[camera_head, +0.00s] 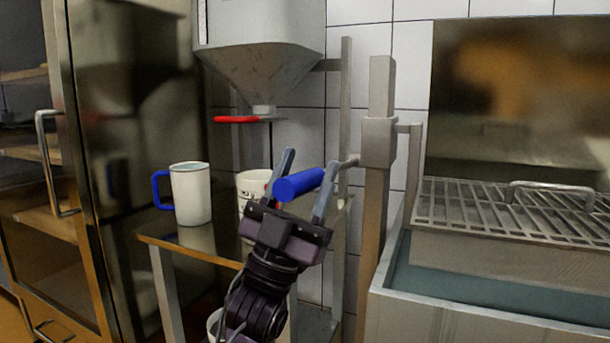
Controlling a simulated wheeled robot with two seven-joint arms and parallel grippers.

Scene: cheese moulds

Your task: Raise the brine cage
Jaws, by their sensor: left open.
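The brine cage (520,262) is a grey metal box with a slatted top and a bar handle, at the right. It sits at the tank (420,310), with dark brine (480,292) visible in front of its lower edge. A blue cylindrical handle (298,184) sticks out from a crank at the sliding block (379,142) on the upright post (377,220). My left gripper (309,165) is open, with one finger on each side of the blue handle. Whether the fingers touch it I cannot tell. My right gripper is not in view.
A white mug with a blue handle (190,195) and a white marked container (252,187) stand on a small metal table (163,246). A hopper (262,60) with a red lever (236,119) hangs above. A glass-door cabinet (75,200) is at the left.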

